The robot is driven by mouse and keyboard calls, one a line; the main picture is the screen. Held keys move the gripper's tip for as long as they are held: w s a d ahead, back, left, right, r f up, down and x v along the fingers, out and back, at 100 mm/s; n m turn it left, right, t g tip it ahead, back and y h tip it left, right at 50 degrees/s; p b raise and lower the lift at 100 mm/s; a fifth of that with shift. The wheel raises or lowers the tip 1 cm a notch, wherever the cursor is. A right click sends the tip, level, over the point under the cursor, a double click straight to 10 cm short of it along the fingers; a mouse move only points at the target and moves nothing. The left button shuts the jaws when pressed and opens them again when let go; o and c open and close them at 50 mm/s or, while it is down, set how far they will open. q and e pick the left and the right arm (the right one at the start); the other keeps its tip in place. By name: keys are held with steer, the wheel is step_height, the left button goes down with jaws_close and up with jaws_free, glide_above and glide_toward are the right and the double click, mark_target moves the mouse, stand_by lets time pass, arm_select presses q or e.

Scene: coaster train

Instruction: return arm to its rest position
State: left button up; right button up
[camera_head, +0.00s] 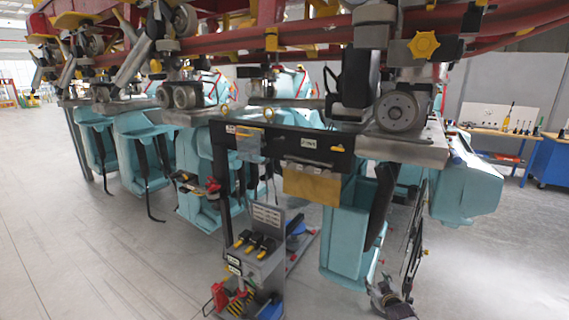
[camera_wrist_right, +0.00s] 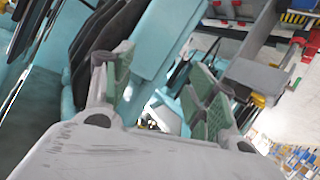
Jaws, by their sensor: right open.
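My right gripper (camera_wrist_right: 162,65) shows close up in the right wrist view. Its two fingers with green pads stand apart, and I see nothing held between them. Teal coaster seats (camera_wrist_right: 165,35) with dark straps lie beyond the fingers. In the head view a dark jointed mechanism (camera_head: 390,297) sits low beside a teal seat (camera_head: 348,240); it may be the end of my right arm, but it is too small and cluttered to tell its jaws. I cannot make out my left gripper in either view.
A grey tool stand (camera_head: 255,268) with a black upper frame (camera_head: 290,142) stands in the middle. Wheel assemblies (camera_head: 397,108) and red track (camera_head: 270,40) hang overhead. A workbench (camera_head: 495,140) and a blue cabinet (camera_head: 550,168) stand at the right. The floor (camera_head: 60,250) at the left is clear.

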steer(key=s+a+f+g, duration=0.3)
steer(key=s+f, duration=1.2)
steer(key=f, duration=0.1)
steer(key=s+a+f+g, duration=0.2)
steer(key=s+f+g, duration=0.2)
steer(key=s+f, duration=1.2)
steer(key=s+a+f+g, duration=0.1)
steer(key=s+f, duration=0.3)
steer(key=s, duration=0.8)
steer(key=s+a+f+g, duration=0.2)
steer(key=s+f, duration=0.3)
steer(key=s, duration=0.8)
steer(key=s+a+f+g+y, duration=0.1)
steer(key=s+f, duration=0.3)
steer(key=s, duration=0.8)
steer(key=shift+s+a+f+g, duration=0.15)
steer(key=shift+a+f+g, duration=0.05)
steer(key=shift+a+g, duration=0.6)
steer(key=shift+f+b, duration=2.3)
steer(key=shift+b, duration=0.05)
